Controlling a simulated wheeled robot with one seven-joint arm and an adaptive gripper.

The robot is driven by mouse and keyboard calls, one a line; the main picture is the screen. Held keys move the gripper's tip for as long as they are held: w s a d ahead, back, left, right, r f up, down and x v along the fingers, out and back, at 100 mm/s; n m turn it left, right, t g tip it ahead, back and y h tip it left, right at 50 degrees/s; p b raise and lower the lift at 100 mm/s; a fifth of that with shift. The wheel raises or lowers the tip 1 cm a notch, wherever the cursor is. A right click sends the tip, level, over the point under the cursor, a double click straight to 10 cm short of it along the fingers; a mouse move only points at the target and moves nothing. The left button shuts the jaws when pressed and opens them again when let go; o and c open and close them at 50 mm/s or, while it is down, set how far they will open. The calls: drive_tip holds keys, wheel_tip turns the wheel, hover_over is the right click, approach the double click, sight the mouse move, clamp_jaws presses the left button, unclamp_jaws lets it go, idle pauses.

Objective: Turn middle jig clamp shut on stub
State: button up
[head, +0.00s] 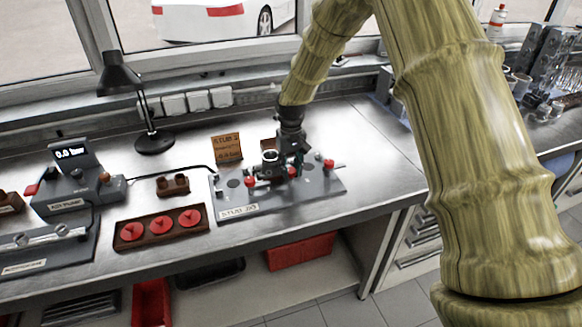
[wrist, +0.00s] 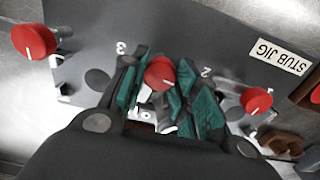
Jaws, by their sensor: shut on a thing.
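The grey stub jig (head: 240,196) lies on the steel bench with three red clamp knobs in a row. My gripper (head: 291,160) reaches down over its middle. In the wrist view, the gripper's green-padded fingers (wrist: 160,84) are shut on the middle red knob (wrist: 159,72), whose white mark partly shows. The knob marked 3 side (wrist: 33,40) stands at the left, and another red knob (wrist: 256,100) at the right. The stub under the middle clamp is mostly hidden by the fingers.
A brown tray (head: 162,232) with several red discs lies left of the jig. The bench right of the jig (head: 385,175) is clear.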

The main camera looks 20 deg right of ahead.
sight(291, 170)
drive_tip(key=shift+n, duration=1.1)
drive_tip(key=o, duration=1)
drive_tip(key=shift+o, duration=0.2)
wheel_tip(291, 170, up, 12)
